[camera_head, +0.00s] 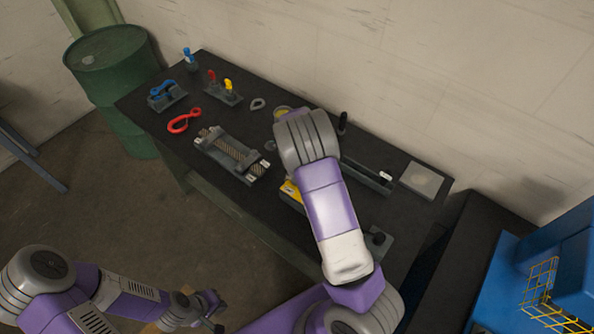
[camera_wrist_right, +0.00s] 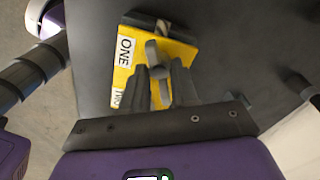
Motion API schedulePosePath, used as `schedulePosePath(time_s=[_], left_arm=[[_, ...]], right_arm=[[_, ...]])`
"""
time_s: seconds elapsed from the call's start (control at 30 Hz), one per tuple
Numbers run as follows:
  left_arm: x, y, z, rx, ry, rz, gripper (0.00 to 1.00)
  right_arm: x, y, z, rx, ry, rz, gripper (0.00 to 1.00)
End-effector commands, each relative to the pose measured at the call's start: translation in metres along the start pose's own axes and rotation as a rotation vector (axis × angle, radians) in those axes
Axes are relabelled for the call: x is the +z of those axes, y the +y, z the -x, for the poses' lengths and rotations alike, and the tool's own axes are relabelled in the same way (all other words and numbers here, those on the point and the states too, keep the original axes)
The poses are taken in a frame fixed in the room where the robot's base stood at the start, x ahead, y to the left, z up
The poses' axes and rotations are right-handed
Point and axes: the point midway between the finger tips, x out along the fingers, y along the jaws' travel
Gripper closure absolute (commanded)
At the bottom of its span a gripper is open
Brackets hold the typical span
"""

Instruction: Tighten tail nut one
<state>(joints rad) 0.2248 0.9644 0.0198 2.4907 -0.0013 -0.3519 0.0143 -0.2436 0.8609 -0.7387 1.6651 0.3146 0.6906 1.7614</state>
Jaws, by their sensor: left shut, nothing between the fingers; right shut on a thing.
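A yellow block (camera_wrist_right: 180,62) with white labels, ONE (camera_wrist_right: 124,51) and a partly hidden TWO, lies under my right gripper in the right wrist view. In the head view its yellow edge (camera_head: 291,193) shows beside my right arm, which covers the rest. My right gripper (camera_wrist_right: 160,75) is shut on a grey metal piece (camera_wrist_right: 154,52) standing over the block; whether this is the nut or a tool on it I cannot tell. My left gripper (camera_head: 213,311) is shut and empty, low in front of the table.
The dark table (camera_head: 235,118) holds a grey fixture with a chain (camera_head: 232,152), red pliers-like tool (camera_head: 184,121), blue-handled item (camera_head: 166,92), red and yellow-topped pieces (camera_head: 224,91) and a long dark tray (camera_head: 367,176).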

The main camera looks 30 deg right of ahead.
Motion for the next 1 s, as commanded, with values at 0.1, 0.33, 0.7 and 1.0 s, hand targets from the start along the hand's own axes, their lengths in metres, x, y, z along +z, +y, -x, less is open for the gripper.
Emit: schedulePosePath(time_s=[0.1,0.33,0.7,1.0], left_arm=[[0.001,0.004,0.01,0.0,0.0,0.0,1.0],[0.001,0.008,0.022,0.0,0.0,0.0,1.0],[0.001,0.011,0.029,0.0,0.0,0.0,1.0],[0.001,0.011,0.03,0.0,0.0,0.0,1.0]], right_arm=[[0.002,-0.003,0.005,-0.009,-0.003,-0.106,1.0],[0.002,-0.003,0.005,-0.008,-0.005,-0.291,1.0],[0.002,-0.003,0.003,-0.008,-0.006,-0.433,1.0],[0.002,-0.003,0.002,-0.007,-0.006,-0.454,1.0]])
